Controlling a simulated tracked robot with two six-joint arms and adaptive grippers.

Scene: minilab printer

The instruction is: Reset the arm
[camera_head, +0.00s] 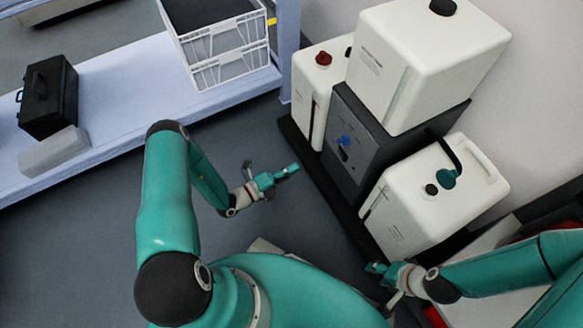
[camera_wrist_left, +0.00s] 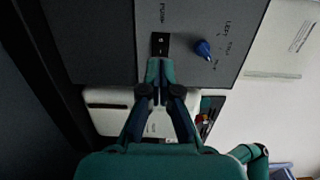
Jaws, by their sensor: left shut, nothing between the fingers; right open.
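My left arm comes in from the left in the head view. Its gripper (camera_head: 288,171) is over the floor, left of the dark grey machine (camera_head: 358,140). In the left wrist view this gripper (camera_wrist_left: 156,66) is shut with nothing between its fingers. Its tips overlap the lower end of a black slot on the grey panel; I cannot tell if they touch. A blue knob (camera_wrist_left: 203,48) is to their right, and it also shows in the head view (camera_head: 344,140). My right gripper (camera_head: 376,268) is by the lower front corner of a white canister (camera_head: 440,200); its fingers look small and partly unclear.
More white containers, one red-capped (camera_head: 318,88) and one on top (camera_head: 430,60), stand with the machine on a dark base. A pale bench (camera_head: 125,105) at upper left holds a black case (camera_head: 48,98) and a white crate (camera_head: 228,76). Grey floor lies between.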

